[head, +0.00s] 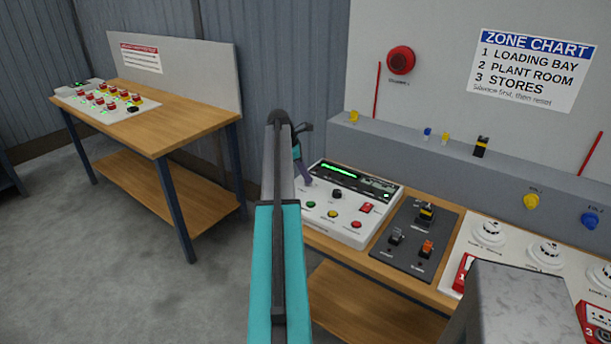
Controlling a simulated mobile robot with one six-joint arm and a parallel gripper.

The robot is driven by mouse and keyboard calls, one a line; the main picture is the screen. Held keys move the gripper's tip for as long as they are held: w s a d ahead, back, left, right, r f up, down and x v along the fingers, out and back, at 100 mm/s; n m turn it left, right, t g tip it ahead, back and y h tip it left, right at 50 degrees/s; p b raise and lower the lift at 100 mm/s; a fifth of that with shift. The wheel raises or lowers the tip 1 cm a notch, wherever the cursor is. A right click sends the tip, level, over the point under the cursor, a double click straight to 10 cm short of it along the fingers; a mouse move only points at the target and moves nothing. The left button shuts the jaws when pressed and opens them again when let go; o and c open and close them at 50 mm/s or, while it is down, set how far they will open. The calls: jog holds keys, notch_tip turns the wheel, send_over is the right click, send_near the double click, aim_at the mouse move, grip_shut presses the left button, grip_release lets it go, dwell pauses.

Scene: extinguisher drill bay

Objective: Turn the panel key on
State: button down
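The white control panel (345,231) sits on the wooden bench, with a dark display strip and green lit text along its top. A small black round control (337,194) stands on its face; I cannot tell whether it is the key or which way it is turned. Green, yellow and red buttons line the front, with a red switch (367,208) at the right. My gripper (305,178) is over the panel's left edge, left of the black control. My arm link hides much of it, so its opening and any contact are unclear.
A dark plate (413,242) with several switches lies right of the panel. White detectors (488,233) sit further right. A grey ledge with small coloured items runs behind. Another bench (180,118) with a button board stands at the left. The floor between is clear.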

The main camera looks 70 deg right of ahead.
jog(key=shift+d+r+m, duration=0.1)
jog(key=shift+d+m, duration=0.15)
jog(key=shift+m, duration=0.55)
jog(key=shift+y, duration=0.3)
jog(key=c, duration=2)
grip_release()
jog(key=shift+a, duration=0.1)
jog(key=b+v, duration=0.3)
jog(key=v, duration=1)
jog(key=shift+w+r, duration=0.3)
jog(key=shift+w, duration=0.05)
